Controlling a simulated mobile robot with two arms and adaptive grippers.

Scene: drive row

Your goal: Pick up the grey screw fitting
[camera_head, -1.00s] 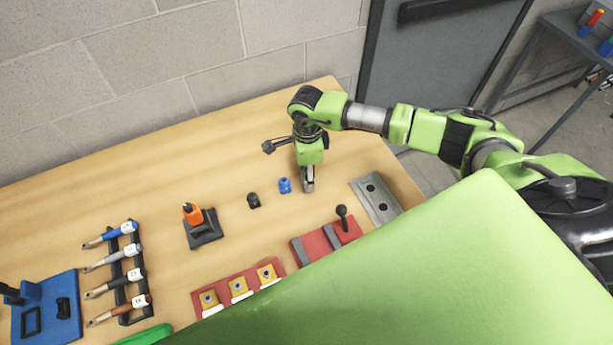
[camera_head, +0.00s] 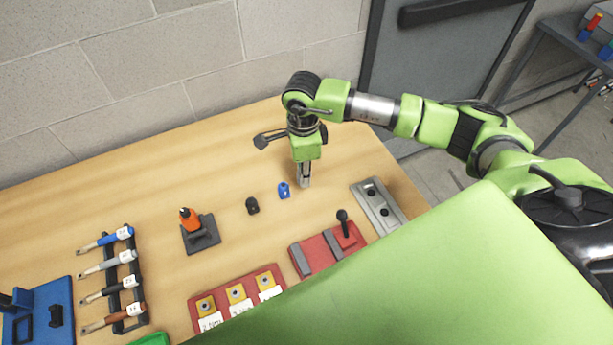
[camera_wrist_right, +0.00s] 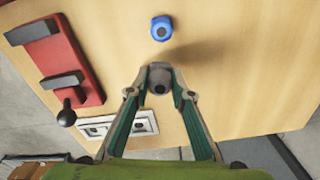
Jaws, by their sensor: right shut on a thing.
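The grey screw fitting (camera_wrist_right: 159,78) is between the two fingers of my right gripper (camera_wrist_right: 160,92) in the right wrist view. The fingers press on it from both sides. In the head view my right gripper (camera_head: 304,182) points down at the wooden table, just right of the blue fitting; the grey fitting is mostly hidden there. I cannot tell whether the fitting touches the table. My left gripper is not in view.
The blue fitting (camera_head: 284,190) stands close by, with a black fitting (camera_head: 252,205) left of it. A grey plate with holes (camera_head: 378,205) and a red block with a black knob (camera_head: 328,249) lie to the right and front. Wall behind.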

